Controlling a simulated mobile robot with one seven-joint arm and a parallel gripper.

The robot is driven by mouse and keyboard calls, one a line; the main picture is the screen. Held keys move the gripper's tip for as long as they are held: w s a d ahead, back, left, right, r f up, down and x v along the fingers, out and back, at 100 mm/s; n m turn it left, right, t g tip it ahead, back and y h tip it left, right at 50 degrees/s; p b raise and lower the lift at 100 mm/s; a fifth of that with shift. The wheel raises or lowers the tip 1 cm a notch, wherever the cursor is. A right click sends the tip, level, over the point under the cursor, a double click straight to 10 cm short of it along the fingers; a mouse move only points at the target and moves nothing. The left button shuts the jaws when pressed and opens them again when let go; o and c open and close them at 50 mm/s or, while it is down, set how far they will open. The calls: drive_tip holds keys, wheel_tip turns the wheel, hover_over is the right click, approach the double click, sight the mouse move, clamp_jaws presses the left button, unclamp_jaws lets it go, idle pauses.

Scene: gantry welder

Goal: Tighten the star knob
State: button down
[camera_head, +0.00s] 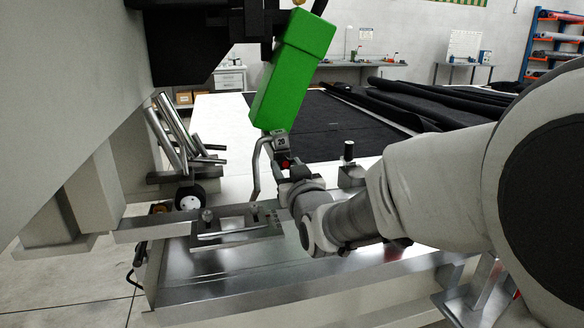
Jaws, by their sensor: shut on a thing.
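My gripper (288,174) is in the middle of the view, just below a small grey block marked 20 (280,141). The block sits under the green housing (293,72). The jaws are shut on a small dark knob, taken to be the star knob, at the block's lower end. My gripper and wrist hide most of the knob, so its lobes cannot be made out. A small red part (285,163) shows right at the jaws. My arm reaches in from the right.
A bent metal tube (255,172) hangs close left of my gripper. A metal rail (220,275) runs below, with a small bracket plate (236,237) on it. A short post with a black top (348,151) stands to the right. Black cloth (335,125) covers the table behind.

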drive_tip(key=shift+f+m+b, duration=0.15)
drive_tip(key=shift+m+b, duration=0.35)
drive_tip(key=shift+b, duration=0.15)
drive_tip(key=shift+c, duration=1.8)
unclamp_jaws()
